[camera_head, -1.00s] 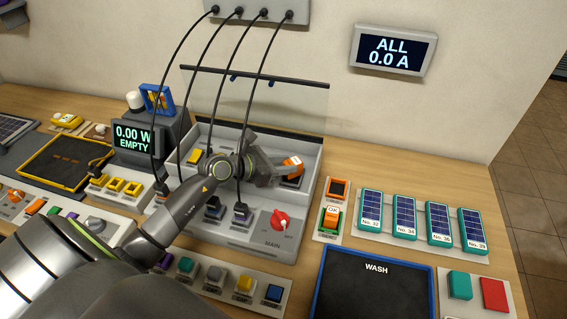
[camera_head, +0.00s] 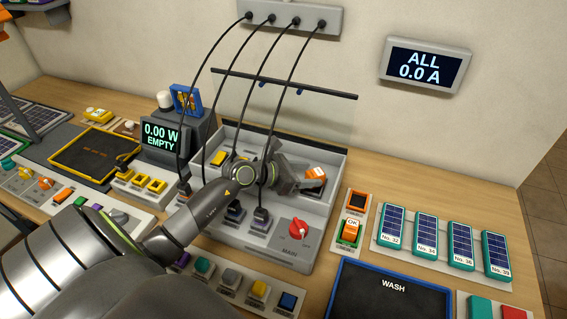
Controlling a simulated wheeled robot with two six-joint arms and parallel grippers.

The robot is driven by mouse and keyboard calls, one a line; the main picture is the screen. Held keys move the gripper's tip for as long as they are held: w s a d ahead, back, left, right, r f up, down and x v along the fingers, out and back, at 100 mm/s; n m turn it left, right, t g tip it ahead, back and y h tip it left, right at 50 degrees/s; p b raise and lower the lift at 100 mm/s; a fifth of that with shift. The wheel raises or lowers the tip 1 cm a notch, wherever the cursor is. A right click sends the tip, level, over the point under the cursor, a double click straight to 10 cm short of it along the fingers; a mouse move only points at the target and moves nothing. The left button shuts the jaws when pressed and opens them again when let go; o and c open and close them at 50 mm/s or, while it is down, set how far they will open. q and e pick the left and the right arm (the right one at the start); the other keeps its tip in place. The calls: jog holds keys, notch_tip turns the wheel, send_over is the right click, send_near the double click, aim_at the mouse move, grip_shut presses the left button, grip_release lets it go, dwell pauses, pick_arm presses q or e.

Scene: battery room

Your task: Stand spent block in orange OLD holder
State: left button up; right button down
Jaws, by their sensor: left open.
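A block with an orange and white top (camera_head: 316,173) stands in a slot at the right rear of the grey switch tray (camera_head: 322,222). I take it for the spent block; its lower part is hidden. My left gripper (camera_head: 309,185) is open, with its fingers low at the block's near left side. I cannot tell whether they touch it. The small orange-framed holder (camera_head: 357,200), dark and empty inside, is to the right of the tray; its label is too small to read. A green holder (camera_head: 345,243) in front of it bears an orange block marked OK (camera_head: 351,229). My right gripper is out of view.
Black cables hang from the wall box (camera_head: 290,17) into the tray, close to my left wrist. A lid bar (camera_head: 285,83) is raised behind. A red MAIN knob (camera_head: 299,229) is at the tray's front.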

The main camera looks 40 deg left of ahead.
pick_arm(q)
jog(key=b+v, duration=0.2)
jog(key=v, duration=1)
jog(key=shift+r, duration=0.35)
